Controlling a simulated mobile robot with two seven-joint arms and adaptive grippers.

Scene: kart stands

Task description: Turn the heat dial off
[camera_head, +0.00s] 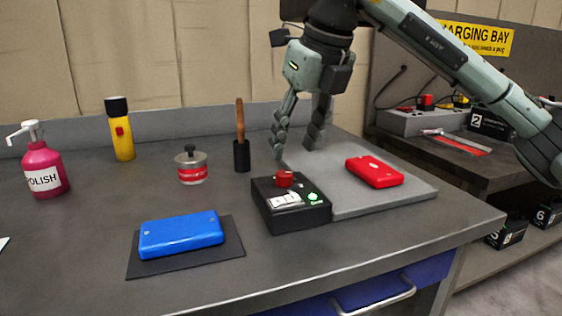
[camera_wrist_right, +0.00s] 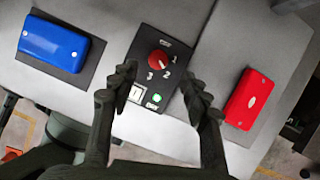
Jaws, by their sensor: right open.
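The heat dial is a red round knob (camera_head: 284,178) on top of a black control box (camera_head: 291,216). In the right wrist view the knob (camera_wrist_right: 158,61) has the marks 1, 2 and 3 around it. A white switch (camera_wrist_right: 136,94) and a lit green light (camera_wrist_right: 154,98) sit on the same box. My right gripper (camera_head: 296,152) is open above and behind the box, fingers pointing down. In the wrist view its fingertips (camera_wrist_right: 160,85) lie on either side of the box, apart from the knob. My left gripper is not in view.
A blue case (camera_head: 181,235) lies on a dark mat (camera_head: 140,268). A red case (camera_head: 374,171) lies on a grey board (camera_head: 340,205). A pink polish bottle (camera_head: 45,168), yellow torch (camera_head: 120,130), red-banded tin (camera_head: 191,166) and wooden-handled brush (camera_head: 241,140) stand behind.

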